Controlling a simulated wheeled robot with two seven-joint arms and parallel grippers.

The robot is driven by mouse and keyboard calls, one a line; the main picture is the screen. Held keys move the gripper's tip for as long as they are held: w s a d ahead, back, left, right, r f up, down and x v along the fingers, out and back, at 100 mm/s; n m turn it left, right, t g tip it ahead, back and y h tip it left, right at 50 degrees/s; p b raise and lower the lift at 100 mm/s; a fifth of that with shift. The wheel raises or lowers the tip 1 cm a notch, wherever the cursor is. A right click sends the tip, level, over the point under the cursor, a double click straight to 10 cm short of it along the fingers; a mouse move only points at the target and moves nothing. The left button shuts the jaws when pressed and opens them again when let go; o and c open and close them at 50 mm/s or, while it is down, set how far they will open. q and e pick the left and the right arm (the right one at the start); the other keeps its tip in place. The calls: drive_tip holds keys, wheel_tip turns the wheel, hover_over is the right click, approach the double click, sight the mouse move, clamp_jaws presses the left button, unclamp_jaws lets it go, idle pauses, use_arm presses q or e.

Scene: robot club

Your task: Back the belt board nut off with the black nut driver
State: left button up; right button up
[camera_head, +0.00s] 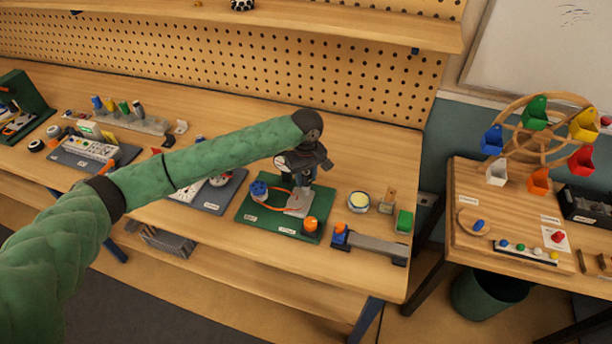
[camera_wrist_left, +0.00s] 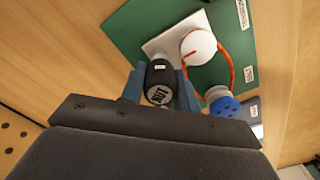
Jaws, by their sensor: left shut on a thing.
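The belt board is a green board (camera_head: 255,219) on the bench, with a blue wheel (camera_head: 259,188), an orange belt and a pale plate (camera_head: 299,203). My left gripper (camera_head: 307,174) is above the far part of the board. It is shut on the black nut driver (camera_wrist_left: 160,82), whose round end faces the wrist camera between the fingers. The driver stands over the pale plate (camera_wrist_left: 168,42), beside a white round part with a red mark (camera_wrist_left: 198,47). The nut is hidden, so I cannot tell whether the driver touches it. My right gripper is out of view.
An orange-topped part (camera_head: 310,224) is on the board's near right corner. To the right are a round yellow-topped tin (camera_head: 358,202), a green block (camera_head: 404,221) and a grey bar (camera_head: 375,247). Another board (camera_head: 212,197) lies to the left. A pegboard (camera_head: 340,85) stands behind.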

use_arm(q)
drive_tip(key=shift+f+p, duration=0.25)
drive_tip(key=shift+p, duration=0.2)
idle(0.5)
drive_tip(key=shift+f+p, duration=0.15)
drive_tip(key=shift+p, duration=0.75)
idle(0.7)
drive_tip(key=o, duration=1)
drive_tip(key=shift+c, duration=0.2)
